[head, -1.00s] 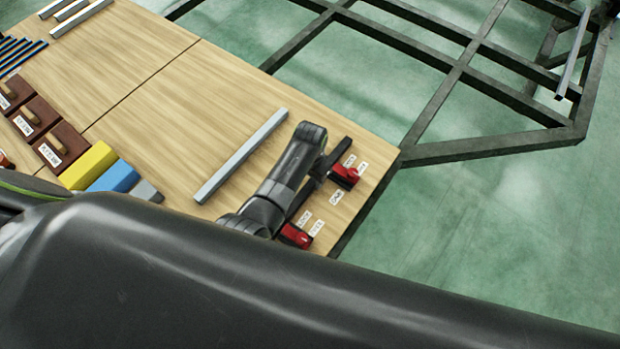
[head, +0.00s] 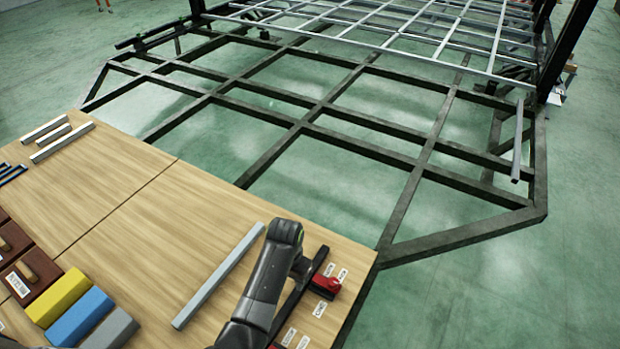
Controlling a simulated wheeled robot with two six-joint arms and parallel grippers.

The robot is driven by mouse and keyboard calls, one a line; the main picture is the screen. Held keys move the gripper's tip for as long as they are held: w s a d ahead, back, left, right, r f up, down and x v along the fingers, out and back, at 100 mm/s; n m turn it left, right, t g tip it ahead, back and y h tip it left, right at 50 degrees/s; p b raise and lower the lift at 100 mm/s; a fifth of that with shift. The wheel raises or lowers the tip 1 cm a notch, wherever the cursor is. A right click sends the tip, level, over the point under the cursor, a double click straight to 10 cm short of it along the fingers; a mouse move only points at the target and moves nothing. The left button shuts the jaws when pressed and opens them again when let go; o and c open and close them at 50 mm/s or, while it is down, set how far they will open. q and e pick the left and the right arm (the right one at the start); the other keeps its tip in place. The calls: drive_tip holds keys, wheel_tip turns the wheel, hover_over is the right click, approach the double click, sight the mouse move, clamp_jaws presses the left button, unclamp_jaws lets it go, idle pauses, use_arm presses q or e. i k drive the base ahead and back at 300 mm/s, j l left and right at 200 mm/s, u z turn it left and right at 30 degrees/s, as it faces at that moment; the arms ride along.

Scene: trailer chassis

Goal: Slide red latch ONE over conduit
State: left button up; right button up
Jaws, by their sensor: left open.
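A red latch (head: 326,285) sits near the right corner of the wooden table (head: 130,235), beside a dark bar (head: 317,262) and small white labels too small to read surely. Another red piece is almost wholly cut off at the bottom edge. My left arm reaches up from the bottom and bends over at the wrist. My left gripper (head: 302,270) is open beside the dark bar, left of the red latch; its fingertips are hard to make out against the bar. A light grey square bar (head: 220,275) lies left of the arm; I cannot tell whether it is the conduit. My right gripper is not in view.
Yellow (head: 57,297), blue (head: 80,317) and grey (head: 112,332) blocks lie at lower left, near brown boxes (head: 32,274) with handles. The dark trailer frame (head: 300,125) stands beyond the table. Another grey bar (head: 517,140) rests on its right side. The table's middle is clear.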

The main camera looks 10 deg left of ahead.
sight(326, 281)
drive_tip(key=k+l, duration=0.5)
drive_tip(key=k, duration=0.15)
drive_tip(key=k+l, duration=0.5)
drive_tip(key=k, duration=0.2)
